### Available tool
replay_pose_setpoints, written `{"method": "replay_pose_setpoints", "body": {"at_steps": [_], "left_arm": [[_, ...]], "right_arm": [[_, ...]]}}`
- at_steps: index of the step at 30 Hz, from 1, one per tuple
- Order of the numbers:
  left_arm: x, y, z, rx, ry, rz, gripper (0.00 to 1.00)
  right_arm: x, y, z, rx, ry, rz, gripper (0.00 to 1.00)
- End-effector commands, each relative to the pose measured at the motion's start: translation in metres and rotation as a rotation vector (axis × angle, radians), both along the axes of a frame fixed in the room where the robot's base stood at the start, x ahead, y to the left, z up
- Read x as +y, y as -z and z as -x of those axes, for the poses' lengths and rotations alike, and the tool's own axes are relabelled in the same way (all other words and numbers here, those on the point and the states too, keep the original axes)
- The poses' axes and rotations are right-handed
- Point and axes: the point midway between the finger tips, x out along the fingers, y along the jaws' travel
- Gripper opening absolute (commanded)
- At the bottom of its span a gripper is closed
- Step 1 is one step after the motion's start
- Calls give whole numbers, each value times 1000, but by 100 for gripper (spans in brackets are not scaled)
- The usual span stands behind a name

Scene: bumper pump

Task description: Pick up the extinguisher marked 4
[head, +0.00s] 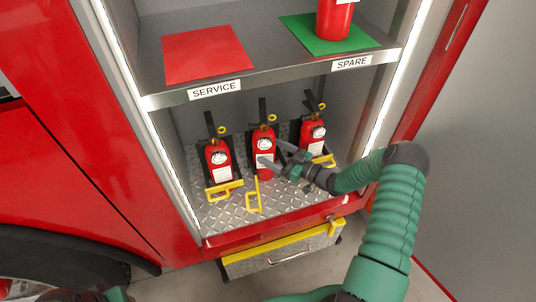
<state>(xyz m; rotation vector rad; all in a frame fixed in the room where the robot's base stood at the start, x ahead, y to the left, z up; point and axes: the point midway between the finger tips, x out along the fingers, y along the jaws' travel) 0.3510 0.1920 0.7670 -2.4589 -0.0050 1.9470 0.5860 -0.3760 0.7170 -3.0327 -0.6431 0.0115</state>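Three red extinguishers stand in a row in the lower compartment: left (218,158), middle (264,142) and right (313,132). Each has a white label and a black bracket behind it; the numbers are too small to read. My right gripper (271,153) is at the middle extinguisher, its fingers apart. One finger crosses the front of its body and the other is at its right side. Whether they touch it, I cannot tell. A yellow bar (224,190) crosses the left extinguisher's base. The middle one's yellow bar (253,196) hangs forward. My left gripper is out of view.
The shelf above carries a red mat (205,54) by the SERVICE sign (214,89) and a green mat (350,43) by the SPARE sign (351,62). Another red extinguisher (335,18) stands on the green mat. Compartment side walls are close; a yellow-edged drawer (285,246) lies below.

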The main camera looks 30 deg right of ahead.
Motion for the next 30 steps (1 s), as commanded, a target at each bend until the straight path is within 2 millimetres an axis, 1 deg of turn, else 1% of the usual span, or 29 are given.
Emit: {"method": "replay_pose_setpoints", "body": {"at_steps": [2, 8, 25, 26, 27, 30], "left_arm": [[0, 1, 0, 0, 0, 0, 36], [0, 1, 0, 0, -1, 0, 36], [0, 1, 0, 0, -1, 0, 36], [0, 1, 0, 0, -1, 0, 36], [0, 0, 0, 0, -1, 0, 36], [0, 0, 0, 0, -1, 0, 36]], "right_arm": [[2, -1, -6, -2, 2, 1, 77], [0, -1, -7, -3, 3, -1, 76], [-4, 0, -7, 0, 12, 1, 2], [-4, 0, -7, 0, 12, 1, 0], [-4, -5, -9, -12, 11, 0, 0], [-4, -5, -9, -11, 11, 1, 0]]}}
